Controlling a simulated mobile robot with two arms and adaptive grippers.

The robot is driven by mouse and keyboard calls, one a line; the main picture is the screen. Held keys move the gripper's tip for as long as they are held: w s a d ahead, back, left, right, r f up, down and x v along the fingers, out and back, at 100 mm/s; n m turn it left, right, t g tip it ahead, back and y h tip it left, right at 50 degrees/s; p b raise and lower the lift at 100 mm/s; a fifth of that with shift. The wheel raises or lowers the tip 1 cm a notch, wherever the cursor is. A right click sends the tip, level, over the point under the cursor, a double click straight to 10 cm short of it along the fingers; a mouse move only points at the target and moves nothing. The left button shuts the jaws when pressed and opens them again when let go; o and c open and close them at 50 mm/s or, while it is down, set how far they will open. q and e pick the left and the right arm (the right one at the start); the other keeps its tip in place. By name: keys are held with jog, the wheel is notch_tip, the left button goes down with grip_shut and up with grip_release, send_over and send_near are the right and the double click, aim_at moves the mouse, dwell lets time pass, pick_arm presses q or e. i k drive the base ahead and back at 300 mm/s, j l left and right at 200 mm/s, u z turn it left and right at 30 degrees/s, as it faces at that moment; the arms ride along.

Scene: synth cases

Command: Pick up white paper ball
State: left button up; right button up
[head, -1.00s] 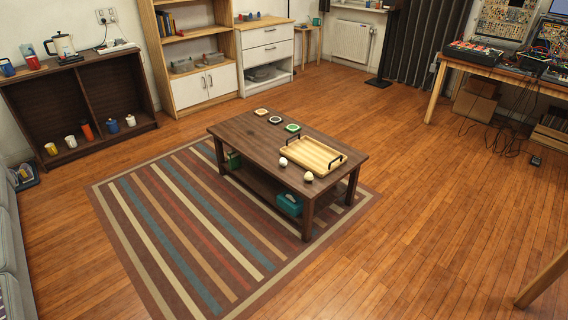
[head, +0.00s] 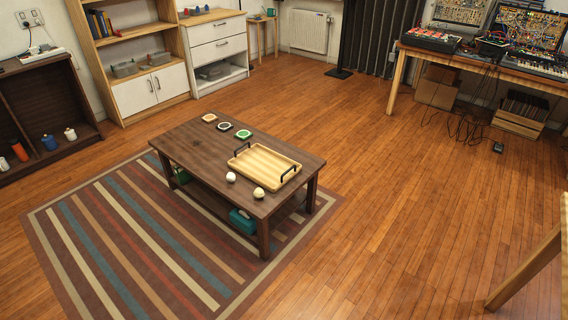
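A small white ball (head: 231,177) sits on the dark wooden coffee table (head: 187,150), left of the tray near the table's front edge. A second, slightly cream ball (head: 258,193) sits near the table's front right corner. Both look crumpled or rounded, but they are too small to tell which is paper. A light wooden tray (head: 270,164) with dark handles lies beside them. Neither of my grippers shows in the head view.
Several coasters (head: 226,127) lie at the table's far end. A teal box (head: 243,221) is on its lower shelf. A striped rug (head: 110,240) lies under and left of the table. The wooden floor to the right (head: 400,190) is clear up to a desk (head: 480,64).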

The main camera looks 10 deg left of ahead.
aim_at(231, 176)
jog(key=i+l+z, duration=0.1)
jog(key=i, duration=0.65)
jog(key=i+l+z, duration=0.1)
jog(key=i+l, duration=0.15)
jog(key=i, duration=0.5)
jog(key=i+u, duration=0.2)
jog(key=u, duration=0.2)
jog(key=i+l+u, duration=0.15)
jog(key=u, duration=0.3)
jog(key=i+l+u, duration=0.15)
jog(key=u, duration=0.25)
jog(key=i+l+u, duration=0.2)
jog(key=u, duration=0.2)
